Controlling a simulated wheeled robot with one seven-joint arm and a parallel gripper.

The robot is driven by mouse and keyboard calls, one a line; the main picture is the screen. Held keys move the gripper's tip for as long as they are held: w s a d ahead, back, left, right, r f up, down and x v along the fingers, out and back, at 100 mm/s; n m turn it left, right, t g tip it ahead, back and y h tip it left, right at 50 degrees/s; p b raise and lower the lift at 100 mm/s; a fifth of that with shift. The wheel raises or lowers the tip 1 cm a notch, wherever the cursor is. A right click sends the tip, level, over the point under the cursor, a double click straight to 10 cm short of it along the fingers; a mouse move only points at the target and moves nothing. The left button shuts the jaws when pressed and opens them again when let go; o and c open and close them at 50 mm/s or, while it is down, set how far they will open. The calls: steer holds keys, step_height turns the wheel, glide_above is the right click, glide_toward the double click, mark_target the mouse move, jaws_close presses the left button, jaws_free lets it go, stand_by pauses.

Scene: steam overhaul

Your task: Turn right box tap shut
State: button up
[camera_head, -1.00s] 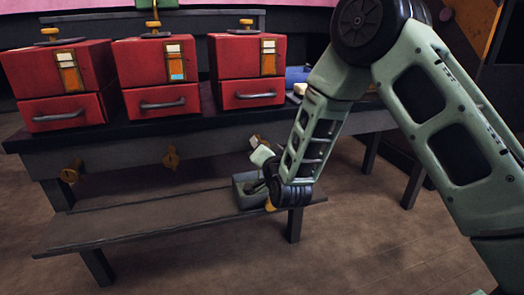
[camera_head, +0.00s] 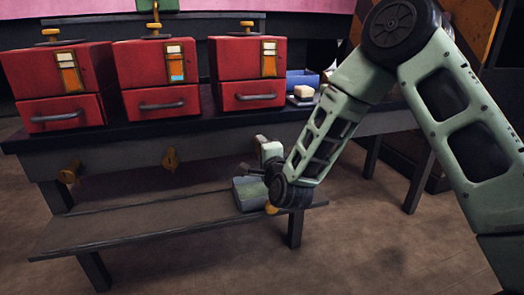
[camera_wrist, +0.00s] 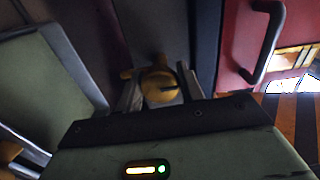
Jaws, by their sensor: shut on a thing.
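The right red box (camera_head: 247,60) stands on the bench, with a drawer handle and a white-and-orange gauge on its front. Its brass tap (camera_wrist: 158,84) shows in the wrist view between the two fingers of my gripper (camera_wrist: 160,92). The fingers are shut on the tap. In the head view my gripper (camera_head: 264,150) is at the bench front below the right box and hides this tap. The exact angle of the tap handle is hard to tell.
Brass taps sit on the bench front under the left box (camera_head: 70,172) and the middle box (camera_head: 171,160). A blue bin (camera_head: 302,78) and a cream block (camera_head: 304,91) are right of the boxes.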

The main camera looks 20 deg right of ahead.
steer(key=shift+f+m, duration=0.1)
steer(key=shift+m, duration=0.2)
stand_by(0.4)
steer(key=o, duration=0.9)
steer(key=shift+o, duration=0.2)
steer(key=shift+s, duration=0.15)
steer(key=s+p, duration=0.9)
steer(key=s, duration=0.8)
steer(key=shift+p, duration=0.4)
